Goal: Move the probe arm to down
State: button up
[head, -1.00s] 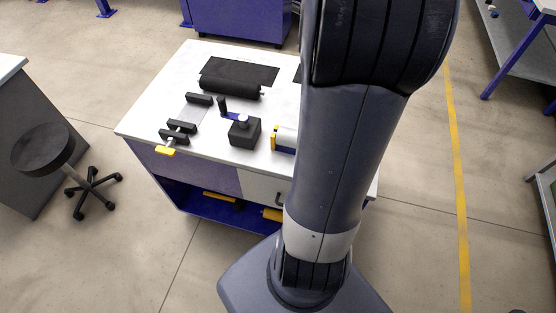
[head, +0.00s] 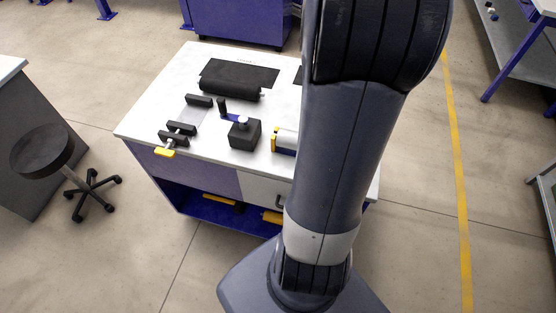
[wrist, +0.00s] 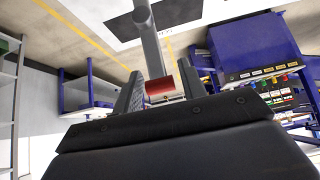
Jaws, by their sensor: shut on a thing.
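My gripper (wrist: 159,76) shows in the wrist view, with its two dark fingers on either side of a red piece at the end of a grey bar, and is shut on it. The grey bar, which looks like the probe arm (wrist: 149,42), runs up from between the fingers to the top edge of the picture. The red piece (wrist: 160,86) is partly covered by the fingers and the gripper body. In the head view my own arm hides the gripper and the probe arm.
A white-topped bench (head: 155,115) stands left of my arm in the head view. It carries a black roller (head: 230,86), a black box with a knob (head: 244,134) and small black blocks. A stool (head: 45,150) stands further left. Open floor lies at right.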

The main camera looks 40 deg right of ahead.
jog(key=c, duration=0.4)
jog(key=shift+s+a+b, duration=0.4)
jog(key=shift+s+a, duration=0.4)
jog(key=shift+a, duration=0.2)
jog(key=shift+s+a+b, duration=0.4)
jog(key=shift+s+a, duration=0.4)
jog(key=shift+a, duration=0.2)
jog(key=shift+a, duration=0.1)
jog(key=shift+s+a+f+b, duration=0.35)
jog(key=shift+s+a+b, duration=0.25)
jog(key=shift+s+a, duration=0.25)
jog(key=shift+s+a+f+b, duration=0.3)
jog(key=shift+s+a+b, duration=0.3)
jog(key=shift+a, duration=0.35)
jog(key=shift+s+a+f+b, duration=0.65)
jog(key=shift+s+a+b, duration=0.1)
jog(key=shift+a, duration=0.1)
jog(key=shift+s+a+f+b, duration=0.6)
jog(key=shift+s+a+b, duration=0.1)
jog(key=shift+a, duration=0.15)
